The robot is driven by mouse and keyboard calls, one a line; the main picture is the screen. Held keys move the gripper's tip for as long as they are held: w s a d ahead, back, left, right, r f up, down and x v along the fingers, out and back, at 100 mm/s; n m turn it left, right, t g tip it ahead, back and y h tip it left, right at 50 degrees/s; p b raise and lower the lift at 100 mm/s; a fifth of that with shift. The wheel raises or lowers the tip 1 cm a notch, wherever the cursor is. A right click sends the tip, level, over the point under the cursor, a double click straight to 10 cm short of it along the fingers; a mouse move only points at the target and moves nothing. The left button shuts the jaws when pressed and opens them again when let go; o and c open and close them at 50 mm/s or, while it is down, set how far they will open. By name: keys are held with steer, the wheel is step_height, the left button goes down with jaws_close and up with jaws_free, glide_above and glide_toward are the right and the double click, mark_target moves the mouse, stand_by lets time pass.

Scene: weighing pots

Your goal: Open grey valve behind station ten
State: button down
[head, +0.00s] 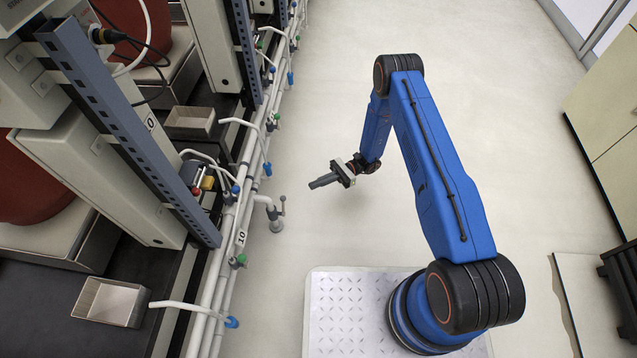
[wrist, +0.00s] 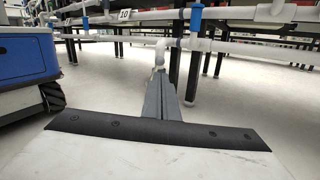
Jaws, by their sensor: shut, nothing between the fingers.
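A grey valve (head: 276,214) sticks out from the white pipes on the aisle side, near the pipe label "10" (head: 241,238). Its small handle points up in the head view. My gripper (head: 312,185) is shut and empty. It hangs over the aisle to the right of the valve and a little farther up the picture, apart from it. In the wrist view my gripper's fingers (wrist: 163,80) lie together and point at a pale pipe elbow (wrist: 160,48), which may be the grey valve. The fingers partly hide it. The label "10" (wrist: 124,14) shows above left.
White pipes (head: 222,255) run along the bench edge. A green valve (head: 239,260) and a blue valve (head: 232,322) are nearer me; another blue valve (head: 267,168) is farther up. A slotted blue-grey post (head: 130,130) stands over the bench. The aisle floor (head: 290,110) is clear.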

steer(key=x, duration=1)
steer(key=shift+a, duration=0.1)
steer(key=s+n, duration=0.1)
steer(key=s+r+n+t+h, duration=0.1)
steer(key=s+r+n+h, duration=0.1)
steer(key=shift+s+a, duration=0.1)
steer(key=shift+s, duration=0.25)
stand_by(0.4)
steer(key=r+v, duration=0.1)
steer(key=v, duration=1.3)
steer(key=shift+s, duration=0.25)
